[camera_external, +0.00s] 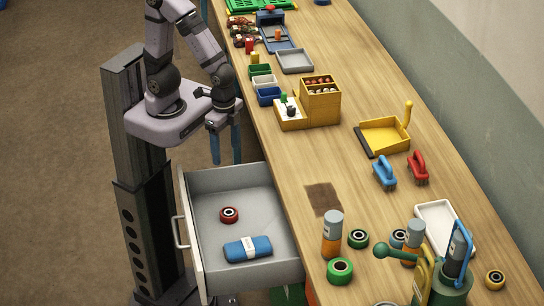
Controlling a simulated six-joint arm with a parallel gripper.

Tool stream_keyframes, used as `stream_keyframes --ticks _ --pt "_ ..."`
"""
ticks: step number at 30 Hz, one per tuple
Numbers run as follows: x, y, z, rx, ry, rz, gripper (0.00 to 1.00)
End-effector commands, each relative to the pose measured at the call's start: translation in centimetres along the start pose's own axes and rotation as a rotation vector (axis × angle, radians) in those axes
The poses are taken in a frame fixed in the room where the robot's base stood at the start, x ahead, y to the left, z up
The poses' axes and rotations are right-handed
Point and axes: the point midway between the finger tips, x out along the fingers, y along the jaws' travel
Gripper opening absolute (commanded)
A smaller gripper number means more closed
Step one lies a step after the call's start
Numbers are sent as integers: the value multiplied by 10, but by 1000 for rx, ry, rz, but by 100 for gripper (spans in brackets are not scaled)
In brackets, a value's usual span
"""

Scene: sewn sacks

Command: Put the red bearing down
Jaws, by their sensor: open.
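The red bearing (229,215) lies flat inside the open grey drawer (240,180), toward the drawer's left side. It is a red ring with a dark middle. My gripper (226,160) points down with its two blue fingers apart, above the drawer's far end. It is empty and clear of the bearing.
A blue case (248,248) lies in the drawer near the bearing.

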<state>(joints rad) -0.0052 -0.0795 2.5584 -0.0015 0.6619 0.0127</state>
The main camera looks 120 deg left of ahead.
Motion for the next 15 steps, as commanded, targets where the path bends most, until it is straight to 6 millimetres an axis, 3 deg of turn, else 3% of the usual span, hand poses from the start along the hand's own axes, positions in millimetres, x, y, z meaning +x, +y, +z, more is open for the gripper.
stream_keyframes --ticks 4,15 --pt "-11 1 5 -6 0 0 66" --pt "-12 1 6 -8 -1 0 70"
